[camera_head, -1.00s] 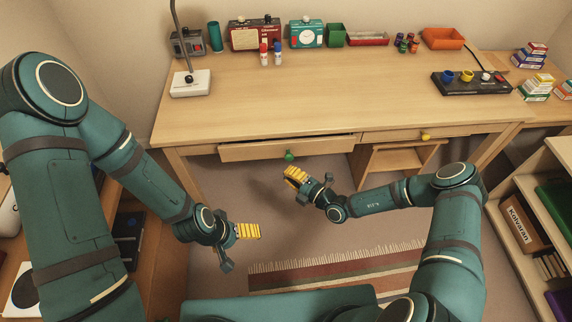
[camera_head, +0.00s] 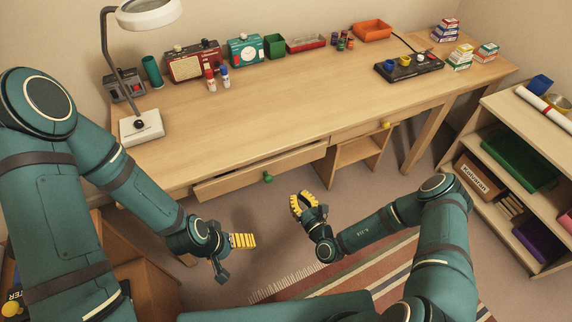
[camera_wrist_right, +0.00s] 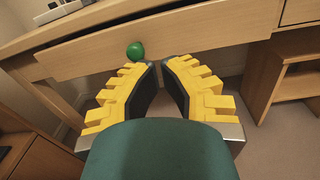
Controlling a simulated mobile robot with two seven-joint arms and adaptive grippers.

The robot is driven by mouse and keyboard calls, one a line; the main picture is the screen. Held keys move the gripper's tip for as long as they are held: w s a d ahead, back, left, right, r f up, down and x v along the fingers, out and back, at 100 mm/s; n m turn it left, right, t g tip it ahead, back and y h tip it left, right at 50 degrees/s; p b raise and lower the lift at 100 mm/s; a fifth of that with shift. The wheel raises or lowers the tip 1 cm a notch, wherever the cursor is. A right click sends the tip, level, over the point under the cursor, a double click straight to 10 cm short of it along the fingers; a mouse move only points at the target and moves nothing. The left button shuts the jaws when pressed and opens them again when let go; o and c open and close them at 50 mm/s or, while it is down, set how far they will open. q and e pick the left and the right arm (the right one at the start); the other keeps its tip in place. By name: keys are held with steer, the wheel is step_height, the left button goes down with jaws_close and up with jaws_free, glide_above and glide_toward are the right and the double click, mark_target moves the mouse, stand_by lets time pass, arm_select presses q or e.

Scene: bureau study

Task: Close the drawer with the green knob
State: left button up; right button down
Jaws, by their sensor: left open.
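The drawer (camera_head: 255,172) with the green knob (camera_head: 268,177) sticks out a little from under the desk's front edge, so it is partly open. Its front and knob also show in the right wrist view, the knob (camera_wrist_right: 135,51) just beyond the left fingertip. My right gripper (camera_head: 303,201) is empty, its yellow fingers a small gap apart, to the right of and below the knob in the head view. It seems not to touch the drawer. My left gripper (camera_head: 243,241) is open and empty, below the drawer front at the left.
A second drawer with a yellow knob (camera_head: 386,125) sits to the right, above an open wooden compartment (camera_head: 352,152). The desk top (camera_head: 290,95) carries a lamp (camera_head: 142,125), radio, clock and small boxes. A shelf unit (camera_head: 530,115) stands at the right. A striped rug (camera_head: 345,275) lies below.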

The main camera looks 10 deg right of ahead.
steer(key=h, duration=0.1)
steer(key=b, duration=0.3)
glide_toward(281, 163)
steer(key=shift+n, duration=0.3)
steer(key=x, duration=0.8)
steer(key=shift+w+a, duration=0.1)
steer(key=shift+a, duration=0.05)
arm_select(q)
steer(key=f, duration=0.1)
steer(key=w+f, duration=0.1)
steer(key=f, duration=0.1)
steer(key=shift+a+f, duration=0.1)
steer(key=shift+f, duration=0.1)
steer(key=shift+r, duration=0.15)
arm_select(e)
steer(key=shift+r, duration=0.1)
